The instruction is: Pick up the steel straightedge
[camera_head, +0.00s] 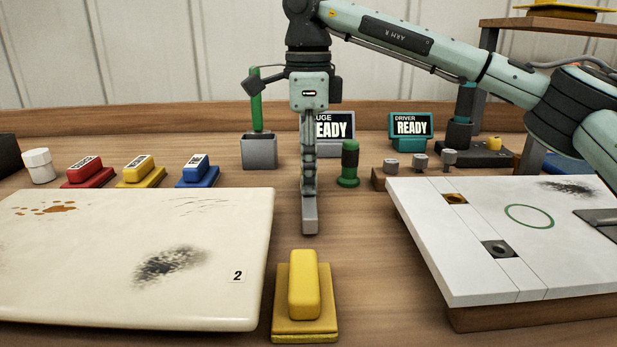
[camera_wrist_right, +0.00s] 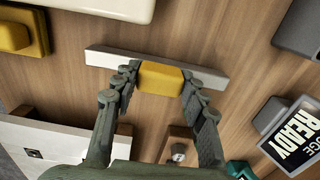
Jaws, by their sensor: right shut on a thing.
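The steel straightedge (camera_wrist_right: 212,79) is a pale grey bar with a yellow grip block (camera_wrist_right: 160,77) at its middle in the right wrist view. In the head view the straightedge (camera_head: 310,218) shows nearly end-on at the centre, under my right gripper (camera_head: 308,178). My right gripper points straight down. In the wrist view its fingers (camera_wrist_right: 158,88) are on either side of the yellow block and shut on it. I cannot tell whether the bar touches the bench or hangs just above it. My left gripper is not in view.
A yellow sanding block (camera_head: 304,290) stands in front. A cream panel marked 2 (camera_head: 120,290) is at left, a white panel (camera_head: 450,270) at right. Behind are a green-handled tool in a grey block (camera_head: 259,151), a green cylinder (camera_head: 348,165) and a READY display (camera_head: 411,126).

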